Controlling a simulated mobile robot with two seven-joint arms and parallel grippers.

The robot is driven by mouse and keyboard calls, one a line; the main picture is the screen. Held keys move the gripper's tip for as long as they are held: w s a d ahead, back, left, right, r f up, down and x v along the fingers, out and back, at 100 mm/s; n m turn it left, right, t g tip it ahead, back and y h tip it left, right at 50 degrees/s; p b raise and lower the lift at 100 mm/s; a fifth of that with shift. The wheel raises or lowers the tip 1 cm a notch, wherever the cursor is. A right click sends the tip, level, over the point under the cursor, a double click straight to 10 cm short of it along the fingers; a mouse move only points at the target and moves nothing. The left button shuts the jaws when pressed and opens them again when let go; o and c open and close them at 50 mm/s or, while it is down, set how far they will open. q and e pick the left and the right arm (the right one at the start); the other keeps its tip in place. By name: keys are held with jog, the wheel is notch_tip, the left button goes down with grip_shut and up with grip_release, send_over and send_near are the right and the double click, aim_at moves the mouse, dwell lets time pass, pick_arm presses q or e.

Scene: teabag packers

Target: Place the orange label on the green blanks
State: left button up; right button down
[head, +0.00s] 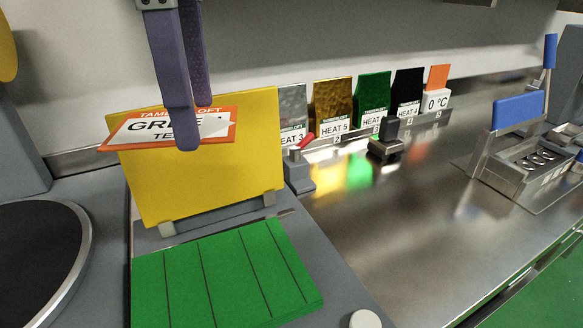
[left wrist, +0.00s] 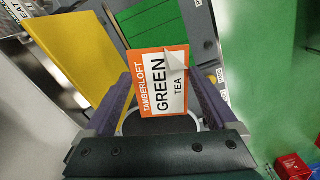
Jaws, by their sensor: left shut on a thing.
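My left gripper (head: 190,125) has purple fingers and is shut on an orange-bordered label (head: 133,144) reading "Tamberloft Green Tea". The label is held roughly flat in front of the upper part of a yellow panel (head: 220,180). In the left wrist view the label (left wrist: 160,78) sits between the two fingers (left wrist: 165,110), with one corner curled up. The green blanks (head: 220,275) lie in a flat row on a grey surface in front of the yellow panel, below the label and apart from it. A corner of the green also shows in the left wrist view (left wrist: 150,22). My right gripper is not seen.
Upright gold (head: 332,98), green (head: 374,92) and black (head: 407,88) packets with heat tags stand along the back. A small lever device (head: 299,172) stands right of the yellow panel. A blue-handled machine (head: 520,110) is at the far right. The metal counter (head: 400,220) is mostly clear.

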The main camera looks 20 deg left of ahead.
aim_at(202, 119)
pick_arm(q)
jog(key=f+n+b, duration=0.1)
jog(key=b, duration=0.1)
jog(key=f+n+b, duration=0.1)
jog(key=f+n, duration=0.1)
jog(key=shift+w+f+b, duration=0.25)
jog(key=shift+w+b, duration=0.1)
jog(key=shift+w, duration=0.05)
jog(key=shift+f+n, duration=0.2)
jog(key=shift+n, duration=0.1)
notch_tip(202, 119, down, 15)
jog(key=shift+r+b, duration=0.15)
jog(key=shift+b, duration=0.75)
jog(key=shift+f, duration=2.35)
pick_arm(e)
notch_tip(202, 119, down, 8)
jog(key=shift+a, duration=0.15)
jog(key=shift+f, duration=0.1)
pick_arm(q)
jog(key=shift+a+f+b, duration=0.1)
jog(key=shift+f+b, duration=0.1)
jog(key=shift+b, duration=0.1)
jog(key=o, duration=0.9)
jog(key=shift+r, duration=0.1)
